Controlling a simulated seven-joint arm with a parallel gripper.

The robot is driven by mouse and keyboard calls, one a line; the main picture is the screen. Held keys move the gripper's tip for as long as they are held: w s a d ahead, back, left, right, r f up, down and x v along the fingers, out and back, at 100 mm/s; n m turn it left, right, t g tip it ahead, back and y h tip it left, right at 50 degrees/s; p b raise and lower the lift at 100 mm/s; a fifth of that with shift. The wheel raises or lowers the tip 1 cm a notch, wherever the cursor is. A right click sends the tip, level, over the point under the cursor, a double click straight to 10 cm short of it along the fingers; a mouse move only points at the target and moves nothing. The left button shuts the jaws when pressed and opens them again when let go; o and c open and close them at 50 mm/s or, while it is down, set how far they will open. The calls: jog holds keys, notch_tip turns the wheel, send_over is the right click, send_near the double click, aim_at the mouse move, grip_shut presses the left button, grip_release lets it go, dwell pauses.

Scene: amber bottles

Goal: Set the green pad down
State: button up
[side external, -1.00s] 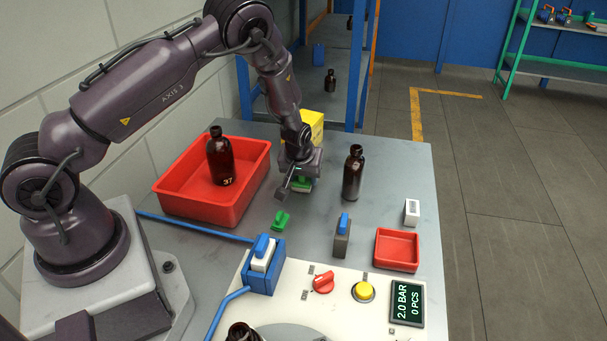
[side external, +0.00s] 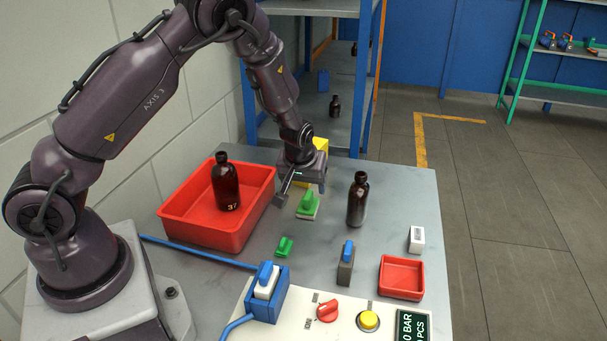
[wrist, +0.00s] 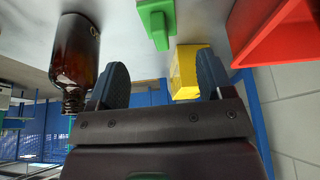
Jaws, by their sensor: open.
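The green pad (side external: 308,206), a green block with a raised grip on a pale base, rests upright on the grey table. It lies just below my gripper (side external: 303,191), which is open and empty above it. In the wrist view the green pad (wrist: 157,22) shows beyond my two dark spread fingers (wrist: 162,73), apart from both. A smaller green piece (side external: 284,246) lies on the table nearer the camera.
A red bin (side external: 183,232) holding a brown bottle (side external: 226,185) stands to the left. Another brown bottle (side external: 357,200) stands close on the right. A yellow box (side external: 321,146) is behind my gripper. A blue-topped grey block (side external: 346,265) and small red tray (side external: 402,278) are in front.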

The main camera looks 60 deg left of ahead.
jog(key=s+d+r+m+h, duration=0.1)
jog(key=s+d+r, duration=0.2)
jog(key=r, duration=0.3)
jog(key=s+d+r+m+t+h, duration=0.1)
jog(key=s+d+r, duration=0.2)
jog(key=r, duration=0.3)
jog(key=s+d+r+m+h, duration=0.2)
jog(key=s+d+r, duration=0.1)
jog(key=r, duration=0.4)
jog(key=s+d+r+m, duration=0.1)
jog(key=s+r+m, duration=0.1)
jog(key=s, duration=0.5)
jog(key=s+d+r+m+t, duration=0.1)
jog(key=s+d+r+m, duration=0.1)
jog(key=s+r, duration=0.3)
jog(key=shift+s+r+m+y, duration=0.2)
jog(key=shift+s+m+y, duration=0.25)
jog(key=shift+s, duration=0.8)
